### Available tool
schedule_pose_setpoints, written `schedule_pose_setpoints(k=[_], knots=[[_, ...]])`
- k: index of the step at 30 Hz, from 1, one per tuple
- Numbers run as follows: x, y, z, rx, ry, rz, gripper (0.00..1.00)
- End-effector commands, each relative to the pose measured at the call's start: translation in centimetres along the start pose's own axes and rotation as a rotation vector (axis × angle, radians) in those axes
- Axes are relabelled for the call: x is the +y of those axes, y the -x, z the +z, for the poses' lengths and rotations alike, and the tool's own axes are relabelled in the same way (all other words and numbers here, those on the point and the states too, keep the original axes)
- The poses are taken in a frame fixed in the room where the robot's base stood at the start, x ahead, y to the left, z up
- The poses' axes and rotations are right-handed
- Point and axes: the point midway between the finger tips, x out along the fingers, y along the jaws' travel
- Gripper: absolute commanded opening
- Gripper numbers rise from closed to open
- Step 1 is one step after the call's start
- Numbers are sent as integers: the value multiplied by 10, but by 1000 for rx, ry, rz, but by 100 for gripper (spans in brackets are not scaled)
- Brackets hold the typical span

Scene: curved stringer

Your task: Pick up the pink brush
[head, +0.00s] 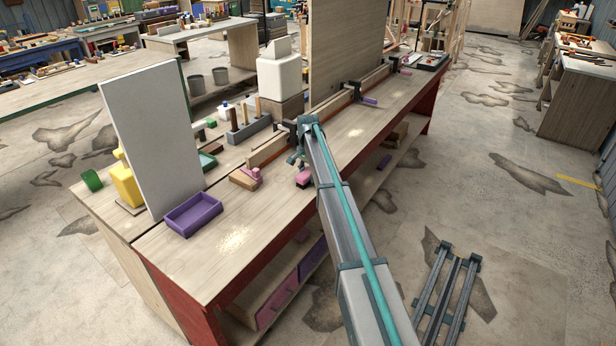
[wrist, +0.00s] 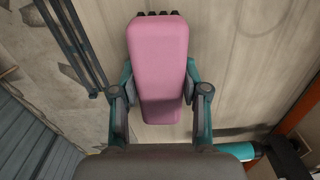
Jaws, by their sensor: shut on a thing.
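The pink brush (wrist: 158,60) fills the middle of the wrist view, with dark bristles at its far end. My gripper (wrist: 160,88) has one teal and grey finger on each side of the brush and is shut on it. In the head view my gripper (head: 298,160) is over the front part of the workbench (head: 236,240), and the pink brush (head: 303,179) shows just below it. The arm covers part of this spot, and I cannot tell whether the brush is clear of the bench top.
A purple tray (head: 193,214) and a tall grey panel (head: 150,140) stand to the left. A wooden block with a pink part (head: 245,178) lies left of my gripper. A clamped curved strip (head: 330,113) runs behind it. The bench's front left area is clear.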

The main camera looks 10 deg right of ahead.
Motion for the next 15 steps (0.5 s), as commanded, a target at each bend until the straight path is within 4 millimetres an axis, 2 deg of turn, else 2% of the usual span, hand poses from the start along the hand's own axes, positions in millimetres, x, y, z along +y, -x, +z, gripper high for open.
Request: schedule_pose_setpoints(k=[5, 10, 15], knots=[[0, 9, 0, 1, 0, -1, 6], [0, 29, 0, 2, 0, -2, 6], [22, 57, 17, 2, 0, -2, 6]])
